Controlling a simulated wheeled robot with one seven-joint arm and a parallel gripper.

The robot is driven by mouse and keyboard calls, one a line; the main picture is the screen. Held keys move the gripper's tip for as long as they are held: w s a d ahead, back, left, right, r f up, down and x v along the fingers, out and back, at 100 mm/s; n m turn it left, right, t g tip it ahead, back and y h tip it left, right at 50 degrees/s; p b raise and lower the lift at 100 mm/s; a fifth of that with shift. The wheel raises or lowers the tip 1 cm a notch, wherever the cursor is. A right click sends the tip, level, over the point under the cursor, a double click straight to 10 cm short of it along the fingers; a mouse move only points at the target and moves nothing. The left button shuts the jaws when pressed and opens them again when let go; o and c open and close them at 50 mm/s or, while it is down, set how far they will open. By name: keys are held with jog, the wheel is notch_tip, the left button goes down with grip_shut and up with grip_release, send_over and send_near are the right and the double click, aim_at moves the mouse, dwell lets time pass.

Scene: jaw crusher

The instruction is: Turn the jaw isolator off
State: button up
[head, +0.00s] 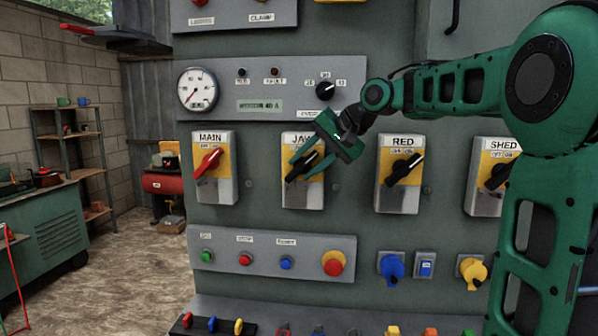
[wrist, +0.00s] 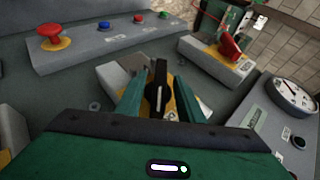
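The jaw isolator is a grey and yellow box (head: 303,197) labelled "JAW", with a black rotary handle (head: 302,167) tilted from lower left to upper right in the head view. My gripper (head: 302,168) is in front of it, its two green fingers on either side of the handle. In the wrist view the black handle (wrist: 158,88) stands between the fingers, with a visible gap on each side. The gripper is open and holds nothing. My gripper hides part of the label and yellow plate in the head view.
The MAIN isolator (head: 213,172) with a red handle is to the left. The RED (head: 402,172) and SHED (head: 490,180) isolators are to the right. A button panel (head: 270,258) with a red mushroom button is below; a gauge panel (head: 260,90) with a black selector knob is above.

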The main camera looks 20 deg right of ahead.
jog(key=shift+x, duration=0.95)
grip_shut()
